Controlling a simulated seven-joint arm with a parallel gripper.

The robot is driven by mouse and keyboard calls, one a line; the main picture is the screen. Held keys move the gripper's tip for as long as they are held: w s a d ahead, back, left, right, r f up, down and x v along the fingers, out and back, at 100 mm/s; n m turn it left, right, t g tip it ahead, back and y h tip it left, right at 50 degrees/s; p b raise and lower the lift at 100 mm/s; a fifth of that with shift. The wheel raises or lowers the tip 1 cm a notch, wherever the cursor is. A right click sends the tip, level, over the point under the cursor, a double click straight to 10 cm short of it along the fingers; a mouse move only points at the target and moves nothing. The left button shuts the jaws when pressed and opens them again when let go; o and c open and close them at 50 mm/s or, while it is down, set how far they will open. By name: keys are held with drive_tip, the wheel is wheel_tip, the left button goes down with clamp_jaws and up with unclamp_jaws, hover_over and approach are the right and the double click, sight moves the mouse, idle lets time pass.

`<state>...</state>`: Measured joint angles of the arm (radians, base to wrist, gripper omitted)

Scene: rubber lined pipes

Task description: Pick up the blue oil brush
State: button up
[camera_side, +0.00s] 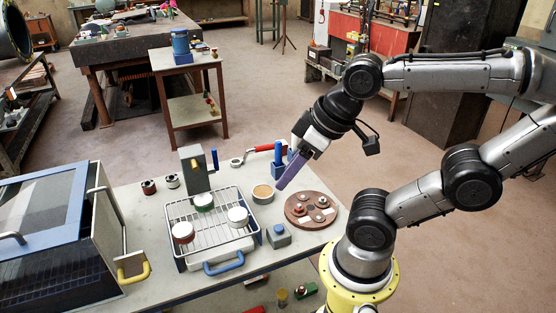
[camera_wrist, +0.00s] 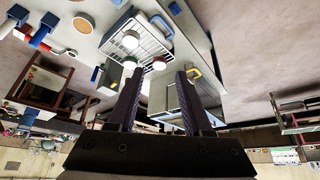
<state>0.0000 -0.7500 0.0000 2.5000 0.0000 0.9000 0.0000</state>
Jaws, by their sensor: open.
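The blue oil brush (camera_side: 278,155) seems to be the blue upright piece on the workbench, behind the tan-filled bowl. Its lower part is partly hidden, and I cannot tell it clearly from a blue holder there. In the wrist view a blue upright shape (camera_wrist: 42,31) at the upper left looks like the same thing. My gripper (camera_side: 281,187) points down and left, its purple fingers in front of and right of the blue piece in the side view. In the wrist view the gripper (camera_wrist: 160,74) has its two fingers apart, with nothing between them.
A bowl (camera_side: 263,194) is close to the fingertips. A round brown board (camera_side: 300,222) with several discs is at right, a wire rack tray (camera_side: 184,239) with capped discs in the middle. A red-handled tool (camera_side: 267,150) lies behind. A blue-lidded box (camera_side: 45,210) stands left.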

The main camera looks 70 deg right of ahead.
drive_tip(key=shift+o, duration=1.4)
